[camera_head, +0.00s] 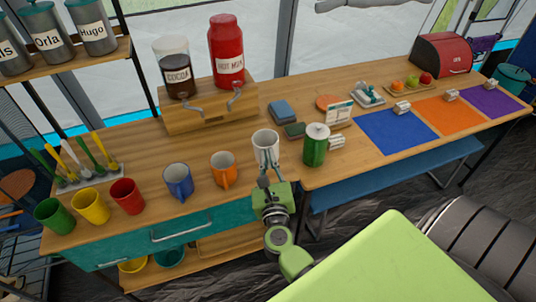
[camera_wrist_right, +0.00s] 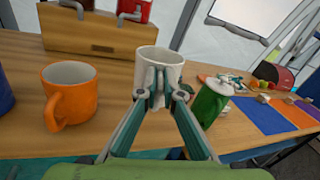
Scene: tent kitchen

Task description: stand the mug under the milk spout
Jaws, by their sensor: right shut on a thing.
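A white mug (camera_head: 265,147) is upright in my right gripper (camera_head: 264,180), at the front middle of the wooden counter. The wrist view shows the fingers (camera_wrist_right: 162,95) shut on the mug (camera_wrist_right: 160,64); I cannot tell whether its base touches the counter. The red hot milk dispenser (camera_head: 227,52) stands on a wooden stand at the back. Its milk spout (camera_head: 235,97) hangs over the stand's front, behind and left of the mug. The space below the spout is clear. My left gripper is not in view.
A cocoa dispenser (camera_head: 177,68) with its own spout stands left of the milk. An orange mug (camera_head: 223,169) and a blue mug (camera_head: 178,181) stand left of the white mug. A green canister (camera_head: 316,146) stands close on its right. Blue and dark green folded cloths lie behind.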

